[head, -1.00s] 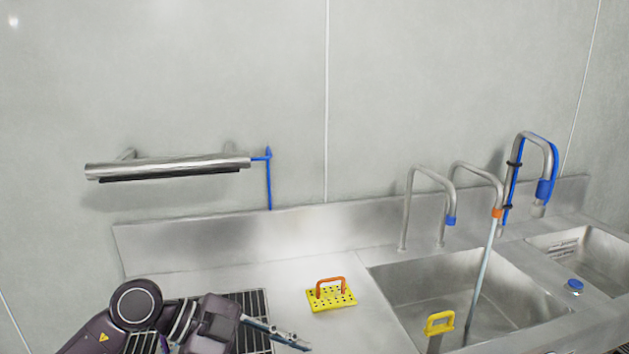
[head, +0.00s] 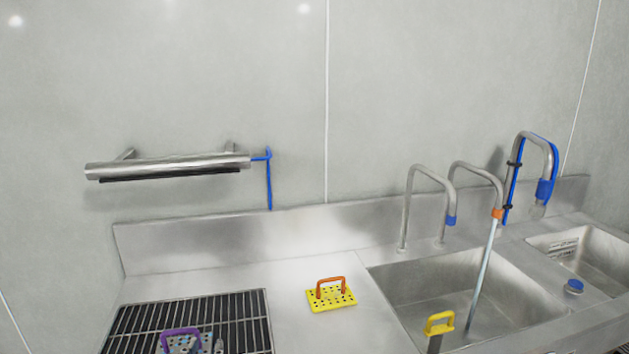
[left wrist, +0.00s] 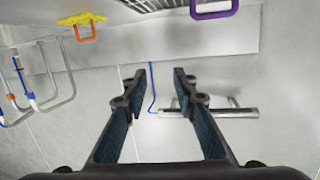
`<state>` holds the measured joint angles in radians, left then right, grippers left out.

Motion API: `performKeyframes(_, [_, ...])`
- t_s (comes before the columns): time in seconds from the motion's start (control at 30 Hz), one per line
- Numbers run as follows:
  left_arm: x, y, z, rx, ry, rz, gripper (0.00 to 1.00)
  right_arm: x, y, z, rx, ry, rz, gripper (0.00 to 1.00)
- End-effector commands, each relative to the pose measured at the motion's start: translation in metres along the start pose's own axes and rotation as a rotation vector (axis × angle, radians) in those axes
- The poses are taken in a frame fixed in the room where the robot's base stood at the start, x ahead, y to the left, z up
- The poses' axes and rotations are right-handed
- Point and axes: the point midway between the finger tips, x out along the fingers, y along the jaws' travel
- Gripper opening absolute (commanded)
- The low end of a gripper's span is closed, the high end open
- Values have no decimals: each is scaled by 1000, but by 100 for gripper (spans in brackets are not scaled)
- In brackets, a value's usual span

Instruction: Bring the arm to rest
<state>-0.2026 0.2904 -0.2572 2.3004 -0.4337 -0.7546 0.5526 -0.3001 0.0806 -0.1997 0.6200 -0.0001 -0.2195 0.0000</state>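In the head view the left arm is out of the picture, apart from what may be a small dark tip at the bottom edge beside the purple handle; I cannot tell for sure. My right gripper is in neither view.
A purple-handled plate (head: 180,336) sits on the black drain grate (head: 130,320). A yellow perforated plate (head: 318,299) with an orange handle lies on the steel counter (head: 290,275). Right are a sink (head: 420,285) and taps (head: 406,200). A steel bar (head: 170,168) is on the wall.

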Motion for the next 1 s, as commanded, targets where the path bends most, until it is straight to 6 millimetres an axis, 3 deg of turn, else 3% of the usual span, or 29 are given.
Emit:
performKeyframes(0.03, [-13, -6, 37, -3, -124, -24, 26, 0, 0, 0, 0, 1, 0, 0])
performKeyframes(0.1, [-36, -12, 85, 9, -297, -40, 26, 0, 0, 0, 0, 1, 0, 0])
performKeyframes(0.23, [-88, -12, 156, 37, -578, -21, 26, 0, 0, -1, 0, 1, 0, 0])
performKeyframes(0.4, [-154, -2, 213, 71, -850, 54, 26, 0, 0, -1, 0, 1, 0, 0])
performKeyframes(0.6, [-230, 12, 252, 102, -1098, 174, 26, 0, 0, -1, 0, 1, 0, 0])
performKeyframes(0.87, [-198, 18, 322, 108, -1116, 171, 26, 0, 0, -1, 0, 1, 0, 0])
performKeyframes(1.0, [-189, 22, 372, 111, -1136, 174, 26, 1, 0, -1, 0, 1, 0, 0])
